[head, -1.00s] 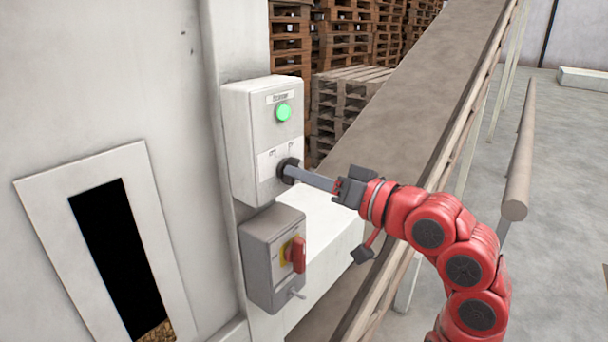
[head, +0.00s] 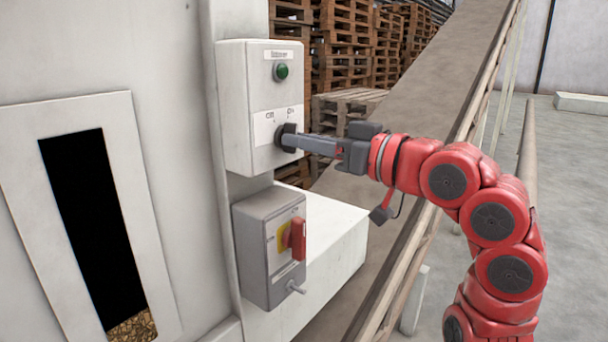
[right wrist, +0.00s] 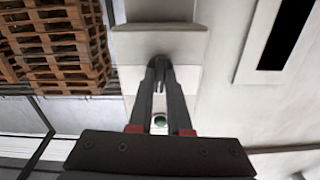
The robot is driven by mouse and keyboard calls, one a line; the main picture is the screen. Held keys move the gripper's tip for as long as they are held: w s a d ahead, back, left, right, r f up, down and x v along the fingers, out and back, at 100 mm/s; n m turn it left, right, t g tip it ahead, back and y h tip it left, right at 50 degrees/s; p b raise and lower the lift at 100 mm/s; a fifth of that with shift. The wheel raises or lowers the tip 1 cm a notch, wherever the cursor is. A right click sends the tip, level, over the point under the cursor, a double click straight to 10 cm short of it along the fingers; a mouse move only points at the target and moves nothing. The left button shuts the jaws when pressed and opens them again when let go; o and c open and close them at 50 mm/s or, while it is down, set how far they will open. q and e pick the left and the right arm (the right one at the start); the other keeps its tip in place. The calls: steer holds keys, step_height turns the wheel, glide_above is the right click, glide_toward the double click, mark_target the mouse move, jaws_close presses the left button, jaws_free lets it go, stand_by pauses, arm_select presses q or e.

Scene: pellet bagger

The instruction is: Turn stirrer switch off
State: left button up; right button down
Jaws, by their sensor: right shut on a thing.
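The stirrer control box (head: 238,90) is a white box on the wall panel, with "Off" and "On" marks above a black rotary switch (head: 282,134). Its green lamp (head: 281,71) is dark green, not glowing. My right gripper (head: 292,140) is shut on the black switch knob, coming in from the right. In the right wrist view the fingers (right wrist: 160,68) meet at the knob, which they mostly hide, and the lamp (right wrist: 160,122) shows between them. The knob's exact pointing direction is hidden by the fingers. My left gripper is not in view.
Below is a grey box (head: 258,250) with a red handle (head: 297,239) on a yellow plate. A slanted conveyor (head: 425,90) with a rail runs behind my right arm. Wooden pallets (head: 340,60) are stacked behind. A dark slot window (head: 95,225) is at left.

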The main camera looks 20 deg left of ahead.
steer(key=shift+n+b, duration=1.9)
steer(key=shift+n, duration=1.7)
steer(key=c, duration=0.9)
jaws_free()
steer(key=shift+o, duration=0.2)
